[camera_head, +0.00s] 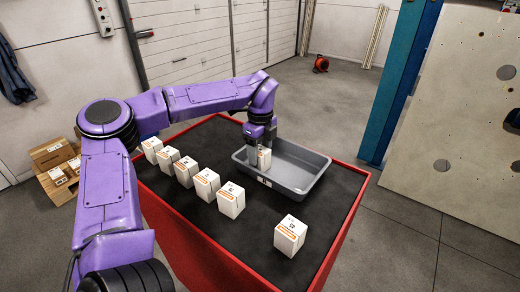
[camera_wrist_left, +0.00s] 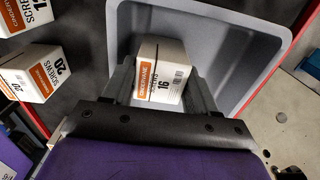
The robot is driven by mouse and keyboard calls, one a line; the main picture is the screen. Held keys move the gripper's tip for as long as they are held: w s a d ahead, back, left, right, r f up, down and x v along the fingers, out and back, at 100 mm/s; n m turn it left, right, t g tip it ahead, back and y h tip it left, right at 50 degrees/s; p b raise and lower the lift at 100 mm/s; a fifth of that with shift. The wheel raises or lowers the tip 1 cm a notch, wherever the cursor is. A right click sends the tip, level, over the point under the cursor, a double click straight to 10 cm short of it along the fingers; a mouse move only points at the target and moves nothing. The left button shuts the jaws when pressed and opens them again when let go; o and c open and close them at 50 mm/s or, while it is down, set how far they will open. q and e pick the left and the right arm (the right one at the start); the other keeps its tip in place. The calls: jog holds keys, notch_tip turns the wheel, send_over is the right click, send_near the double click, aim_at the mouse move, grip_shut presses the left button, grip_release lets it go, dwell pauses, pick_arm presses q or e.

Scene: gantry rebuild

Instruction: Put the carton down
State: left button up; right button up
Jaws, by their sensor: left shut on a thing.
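My left gripper (camera_head: 256,157) is shut on a white carton (camera_head: 265,158) with an orange band. In the left wrist view the carton (camera_wrist_left: 162,72) sits between the two fingers and reads 16. The grey tray (camera_head: 306,165) is under and around it; the carton is at the tray's left end, inside or just above the rim. I cannot tell whether its base touches the tray floor. The tray's wall also shows in the left wrist view (camera_wrist_left: 215,22). My right gripper is not in view.
Several similar cartons stand in a row left of the tray, the nearest of them a white carton (camera_head: 231,200). Another carton (camera_head: 290,236) stands alone at the front. The dark table top (camera_head: 260,225) has a red edge. The rest of the tray is empty.

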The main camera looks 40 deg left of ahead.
aim_at(260, 151)
pick_arm(q)
jog(key=shift+s+d+f, duration=0.1)
jog(key=o, duration=0.8)
jog(key=shift+o, duration=0.2)
notch_tip(260, 151, up, 12)
jog(key=b, duration=0.1)
jog(key=shift+r, duration=0.25)
